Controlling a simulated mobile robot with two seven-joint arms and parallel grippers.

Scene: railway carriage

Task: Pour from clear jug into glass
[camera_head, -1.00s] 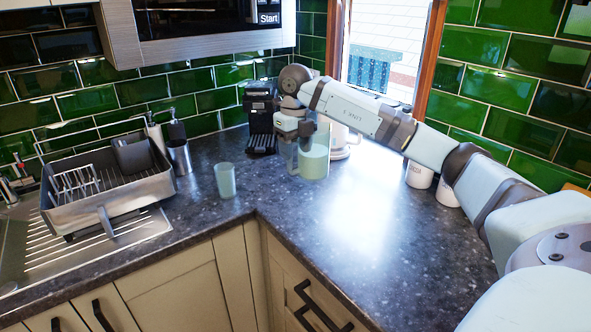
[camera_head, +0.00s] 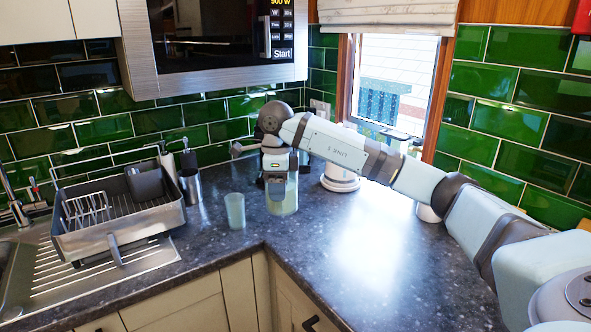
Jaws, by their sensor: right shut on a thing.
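The clear jug (camera_head: 284,200) holds pale greenish liquid and looks upright on or just above the dark worktop; I cannot tell if it touches. My right gripper (camera_head: 276,186) is shut on the jug at its left side and covers part of it. The glass (camera_head: 235,211), a pale, translucent tumbler, stands upright on the worktop a short way left of the jug, with a gap between them. My left gripper is out of view.
A metal dish rack (camera_head: 118,233) stands on the drainer at left, with a steel cup (camera_head: 190,186) beside it. A white appliance base (camera_head: 340,178) is behind my right arm. A microwave (camera_head: 215,50) hangs above. The worktop (camera_head: 345,250) at front right is clear.

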